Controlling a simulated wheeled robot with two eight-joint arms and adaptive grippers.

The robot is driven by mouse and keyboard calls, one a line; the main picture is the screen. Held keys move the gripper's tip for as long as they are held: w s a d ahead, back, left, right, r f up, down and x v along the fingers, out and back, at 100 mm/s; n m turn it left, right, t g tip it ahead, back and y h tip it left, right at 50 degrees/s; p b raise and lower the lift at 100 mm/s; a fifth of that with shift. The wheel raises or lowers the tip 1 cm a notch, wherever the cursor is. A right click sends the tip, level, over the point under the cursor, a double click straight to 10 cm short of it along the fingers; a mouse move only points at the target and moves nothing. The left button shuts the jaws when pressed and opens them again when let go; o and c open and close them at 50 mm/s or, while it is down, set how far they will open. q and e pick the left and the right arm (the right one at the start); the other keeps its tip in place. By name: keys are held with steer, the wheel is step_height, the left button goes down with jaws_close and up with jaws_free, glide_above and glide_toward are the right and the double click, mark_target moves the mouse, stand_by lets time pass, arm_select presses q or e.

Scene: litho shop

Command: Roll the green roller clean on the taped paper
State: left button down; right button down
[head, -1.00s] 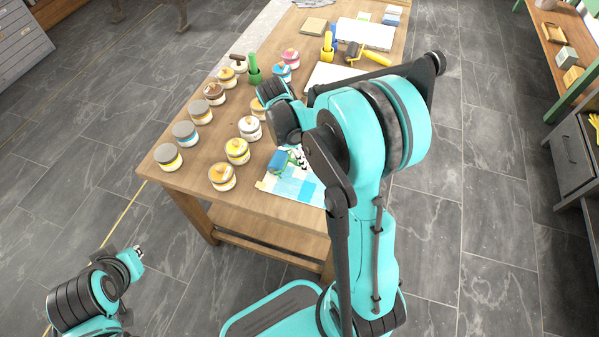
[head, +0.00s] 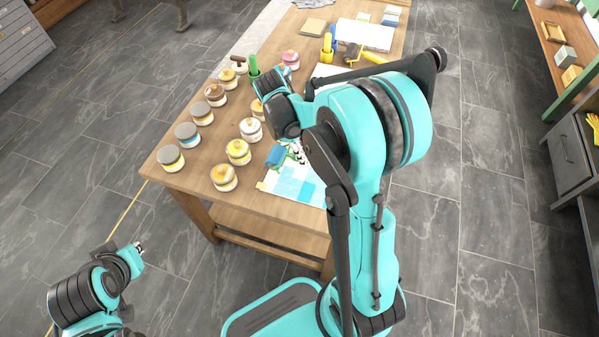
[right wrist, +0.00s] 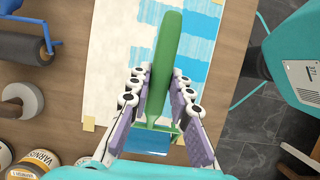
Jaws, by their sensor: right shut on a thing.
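The green roller (right wrist: 164,65) has a green handle and frame with a blue sleeve, seen at the bottom of the right wrist view; the sleeve (head: 275,155) also shows in the head view at the paper's far left edge. My right gripper (right wrist: 160,88) is shut on the green handle, with a finger on each side. The taped paper (head: 291,185) is white with blue painted bands and yellow tape at its corners; my arm hides part of it. I cannot tell whether the sleeve touches the paper. My left gripper (head: 138,247) hangs away from the table, too small to read.
Several paint jars (head: 238,151) stand left of the paper on the wooden table (head: 205,147). A yellow-handled roller (head: 354,53) lies farther back. In the right wrist view, a dark roller (right wrist: 25,47) with a blue frame and a varnish jar (right wrist: 38,165) lie close on the left.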

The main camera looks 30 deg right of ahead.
steer(key=shift+w+d+f+b, duration=0.25)
steer(key=shift+w+d, duration=0.35)
steer(key=shift+d, duration=0.15)
steer(key=shift+w+d+f+b, duration=0.2)
steer(key=shift+w+d+f, duration=0.1)
steer(key=shift+w+d, duration=0.4)
steer(key=shift+w+d+f+b, duration=0.25)
steer(key=shift+w+d, duration=0.3)
steer(key=shift+d, duration=0.2)
steer(key=shift+f+b, duration=0.45)
steer(key=shift+f, duration=0.3)
